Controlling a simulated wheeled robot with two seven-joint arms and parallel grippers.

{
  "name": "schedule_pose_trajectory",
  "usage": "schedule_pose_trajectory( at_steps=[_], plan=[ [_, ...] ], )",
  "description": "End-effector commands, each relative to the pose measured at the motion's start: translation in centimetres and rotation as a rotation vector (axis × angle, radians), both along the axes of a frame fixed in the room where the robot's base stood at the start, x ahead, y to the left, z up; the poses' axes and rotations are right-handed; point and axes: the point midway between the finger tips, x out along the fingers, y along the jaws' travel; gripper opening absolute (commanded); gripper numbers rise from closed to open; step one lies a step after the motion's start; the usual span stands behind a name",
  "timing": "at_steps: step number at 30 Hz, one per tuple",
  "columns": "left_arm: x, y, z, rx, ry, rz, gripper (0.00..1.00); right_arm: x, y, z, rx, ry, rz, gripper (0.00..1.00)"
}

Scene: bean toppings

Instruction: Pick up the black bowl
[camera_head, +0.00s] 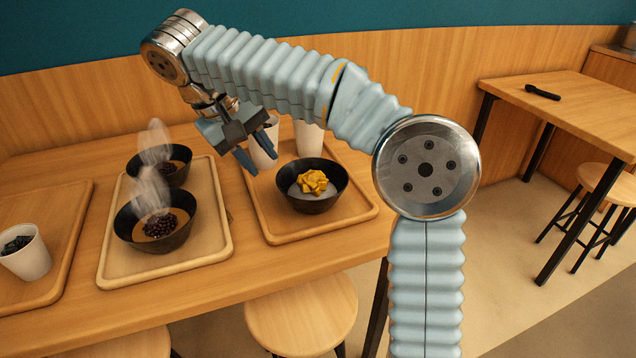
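Three black bowls stand on wooden trays. One black bowl (318,203) holds a yellow topping and sits on the right tray (276,236). A second black bowl (158,243) holds dark beans and steams at the front of the middle tray (122,276). A third black bowl (178,178) steams behind it, its contents partly veiled by steam. My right gripper (262,162) hangs above the left edge of the right tray, left of the yellow-topped bowl. Its fingers point down, apart and empty, and it appears clear of the bowls. My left gripper is not in view.
White cups (309,139) stand at the back of the right tray, one partly behind my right gripper. A white cup (28,262) with dark pieces stands on the left tray (78,200). Stools (300,312) stand in front of the table. Another table (580,110) is at right.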

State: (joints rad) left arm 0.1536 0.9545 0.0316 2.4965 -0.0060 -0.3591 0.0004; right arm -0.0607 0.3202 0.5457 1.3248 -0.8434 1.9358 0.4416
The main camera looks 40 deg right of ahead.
Motion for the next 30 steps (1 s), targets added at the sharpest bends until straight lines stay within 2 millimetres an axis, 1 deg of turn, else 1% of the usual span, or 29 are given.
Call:
schedule_pose_trajectory(
  at_steps=[4, 9, 12, 17, 24, 27, 30],
  plan=[
    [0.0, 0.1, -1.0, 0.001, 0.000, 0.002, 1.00, -0.1, -1.2, -2.8, -0.003, 0.004, 0.000, 0.34],
    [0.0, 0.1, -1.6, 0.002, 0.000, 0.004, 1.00, 0.0, -2.7, -5.9, -0.002, 0.005, -0.001, 0.34],
    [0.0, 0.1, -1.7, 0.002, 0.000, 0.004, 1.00, 0.0, -3.2, -7.0, -0.001, 0.003, 0.000, 0.34],
    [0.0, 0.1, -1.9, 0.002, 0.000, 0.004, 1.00, 0.0, -3.7, -8.1, 0.000, 0.003, 0.000, 0.34],
    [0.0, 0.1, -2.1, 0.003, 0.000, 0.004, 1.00, -0.1, -5.3, -11.5, -0.001, 0.003, -0.001, 0.34],
    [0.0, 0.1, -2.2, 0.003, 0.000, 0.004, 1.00, -0.1, -5.6, -12.1, 0.000, 0.001, -0.001, 0.34],
    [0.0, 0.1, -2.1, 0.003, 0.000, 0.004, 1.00, -0.1, -5.6, -12.2, 0.000, 0.000, 0.000, 0.34]
  ],
)
